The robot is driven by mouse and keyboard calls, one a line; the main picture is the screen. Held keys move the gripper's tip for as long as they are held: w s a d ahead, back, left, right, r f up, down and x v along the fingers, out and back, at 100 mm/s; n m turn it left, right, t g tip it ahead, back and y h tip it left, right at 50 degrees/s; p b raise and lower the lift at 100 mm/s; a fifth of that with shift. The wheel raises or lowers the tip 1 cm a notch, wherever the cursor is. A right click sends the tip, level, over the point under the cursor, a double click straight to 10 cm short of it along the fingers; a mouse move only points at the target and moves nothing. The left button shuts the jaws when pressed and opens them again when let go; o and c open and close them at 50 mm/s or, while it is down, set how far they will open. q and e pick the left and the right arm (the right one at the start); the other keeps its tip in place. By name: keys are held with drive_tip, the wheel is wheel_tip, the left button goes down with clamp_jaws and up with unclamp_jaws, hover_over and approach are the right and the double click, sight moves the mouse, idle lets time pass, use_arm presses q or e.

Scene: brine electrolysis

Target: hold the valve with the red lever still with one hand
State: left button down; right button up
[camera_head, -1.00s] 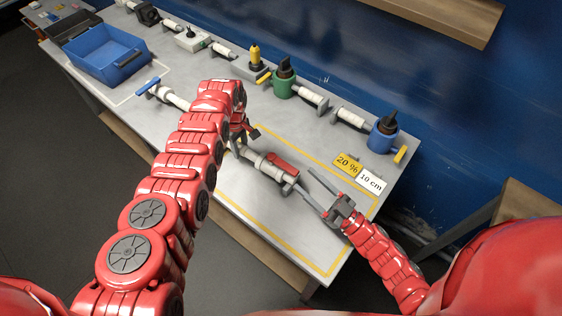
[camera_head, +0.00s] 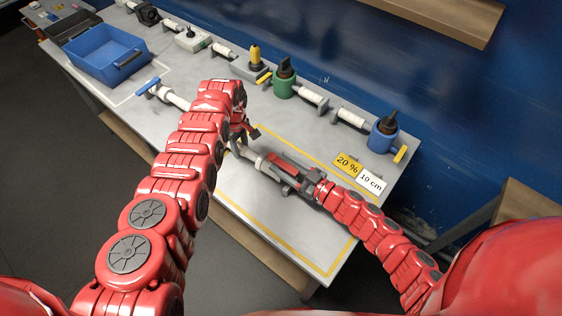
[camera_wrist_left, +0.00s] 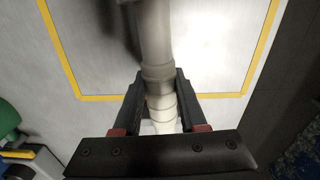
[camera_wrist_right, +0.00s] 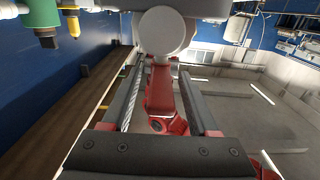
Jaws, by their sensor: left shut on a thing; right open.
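In the left wrist view, my left gripper (camera_wrist_left: 160,78) is shut on the valve's pale pipe (camera_wrist_left: 155,35). Contact with the lever cannot be told.
A green valve (camera_head: 284,85) and a blue valve (camera_head: 382,138) stand along the table's back edge. A blue bin (camera_head: 105,58) and a blue-handled pipe (camera_head: 170,97) are at the left. Yellow and white labels (camera_head: 347,163) (camera_head: 370,181) lie at the right.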

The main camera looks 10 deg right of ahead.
drive_tip(key=shift+w+a, duration=0.45)
clamp_jaws()
idle(1.2)
